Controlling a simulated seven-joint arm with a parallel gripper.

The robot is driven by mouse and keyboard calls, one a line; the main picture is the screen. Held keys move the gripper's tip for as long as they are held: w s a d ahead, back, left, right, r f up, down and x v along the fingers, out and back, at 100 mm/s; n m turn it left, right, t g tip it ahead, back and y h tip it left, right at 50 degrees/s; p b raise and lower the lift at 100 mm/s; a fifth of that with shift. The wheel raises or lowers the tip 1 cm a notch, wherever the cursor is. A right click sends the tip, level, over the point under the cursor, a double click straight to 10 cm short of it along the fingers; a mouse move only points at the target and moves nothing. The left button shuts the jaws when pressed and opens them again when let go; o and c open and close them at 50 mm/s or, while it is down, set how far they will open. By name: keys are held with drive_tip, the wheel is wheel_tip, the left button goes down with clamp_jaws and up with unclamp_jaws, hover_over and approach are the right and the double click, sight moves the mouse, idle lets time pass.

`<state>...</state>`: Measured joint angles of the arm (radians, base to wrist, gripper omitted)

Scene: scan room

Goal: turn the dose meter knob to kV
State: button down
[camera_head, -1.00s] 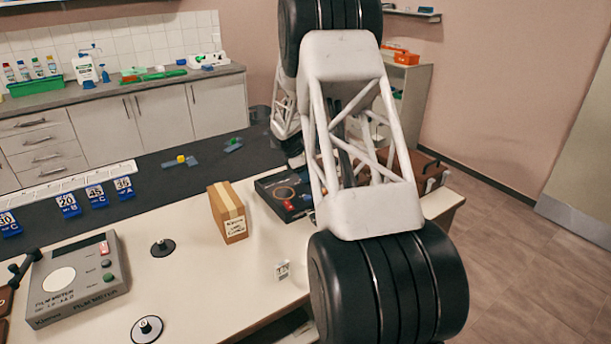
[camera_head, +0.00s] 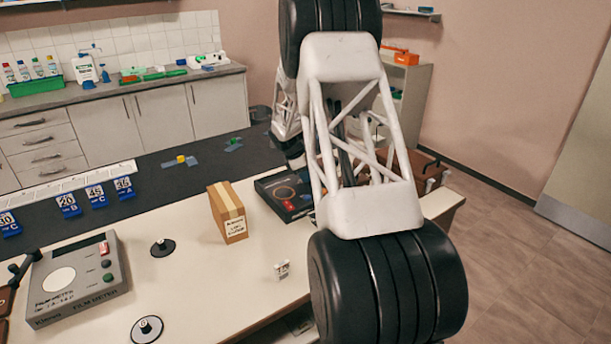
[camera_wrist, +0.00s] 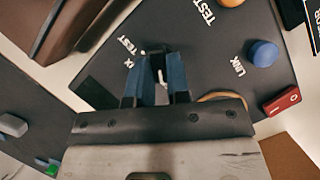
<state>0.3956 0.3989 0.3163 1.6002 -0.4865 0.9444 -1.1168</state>
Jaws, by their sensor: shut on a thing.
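A dark panel (camera_head: 280,183) lies on the table, partly hidden behind my arm in the head view. The wrist view shows the dark panel (camera_wrist: 215,65) close up, with white words TEST and LINK. My gripper (camera_wrist: 158,72) has blue fingers and points down at the panel, shut on a small part, apparently a knob, with a pale tip (camera_wrist: 161,76) showing between the fingers. Most of that part is hidden by the fingers, and I cannot read its setting or see a kV mark. In the head view my gripper is hidden behind the arm.
Beside it on the panel are a blue knob (camera_wrist: 263,53) and a red piece (camera_wrist: 282,101). A cardboard box (camera_head: 228,212) stands left of the panel. A grey film meter (camera_head: 80,278) and black round bases (camera_head: 162,247) are further left. A brown case (camera_head: 425,172) is right.

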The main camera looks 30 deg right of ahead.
drive_tip(key=shift+m, duration=0.3)
drive_tip(key=m+g+y, duration=0.1)
drive_tip(key=m, duration=0.2)
drive_tip(key=shift+w+d, duration=0.1)
drive_tip(key=shift+d+m+g+y, duration=0.1)
drive_tip(key=shift+m+g+y, duration=0.45)
drive_tip(key=shift+m, duration=1.45)
drive_tip(key=c, duration=1.1)
unclamp_jaws()
drive_tip(key=shift+w, duration=0.1)
drive_tip(key=shift+r, duration=0.1)
